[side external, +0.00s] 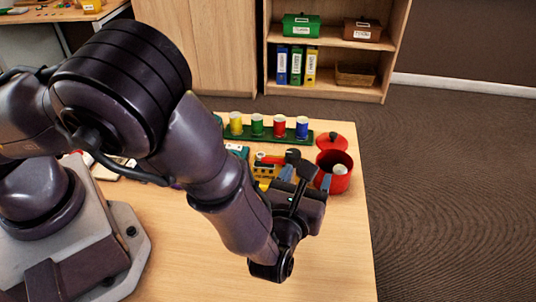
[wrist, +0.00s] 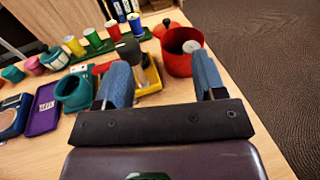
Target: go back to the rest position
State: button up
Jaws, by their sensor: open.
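My gripper (side external: 306,177) is above the right part of the wooden table, fingers pointing toward the far side. In the wrist view my gripper (wrist: 162,72) shows two blue fingers spread wide with nothing held between them. Beyond the fingers stands a red pot (wrist: 177,64), open at the top, with a whitish round thing (wrist: 192,46) inside. The pot also shows in the side view (side external: 333,184), right of my gripper. I cannot tell from these views how high my gripper is above the table.
A red lid (side external: 331,142) lies behind the pot. A green rack (side external: 243,136) holds several coloured cups. A yellow box (wrist: 153,74) and a dark-topped item (wrist: 130,50) stand near the left finger. The front table is clear.

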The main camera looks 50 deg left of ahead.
jog(key=s+a+r+n+g, duration=0.8)
jog(key=s+a+n+g, duration=0.25)
jog(key=n+g, duration=0.35)
jog(key=s+a+r+n+t+h, duration=0.2)
jog(key=s+a+r+n+h, duration=0.2)
jog(key=r+n, duration=0.3)
jog(key=s+a+r+n+t+h, duration=0.2)
jog(key=s+a+r+n+h, duration=0.2)
jog(key=r+n, duration=0.4)
jog(key=shift+s+r+t, duration=0.15)
jog(key=shift+r+t, duration=0.25)
jog(key=shift+r, duration=0.15)
